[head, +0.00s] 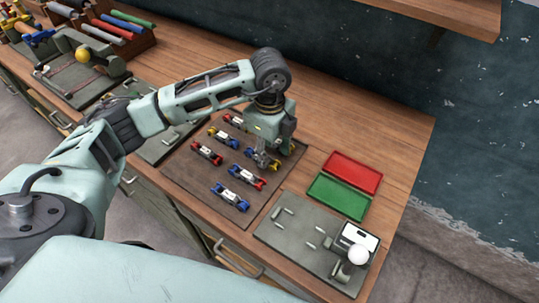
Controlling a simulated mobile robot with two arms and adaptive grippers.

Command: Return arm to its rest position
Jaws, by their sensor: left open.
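My left arm reaches in from the left over the wooden bench. My left gripper (266,160) points down above the dark brown mat (190,187), near its right side. It is open, close to a small yellow and blue piece (251,153) on the mat; whether it touches the piece is hard to tell. Several more small red, blue, yellow and white pieces, such as a red one (207,152) and a blue one (230,195), lie on the mat. Part of the mat's far side is hidden by the arm and gripper. My right gripper is out of view.
A red tray (352,172) and a green tray (339,197) lie right of the mat. A rack of coloured rolls (108,30) stands far left. A shelf (450,12) overhangs upper right.

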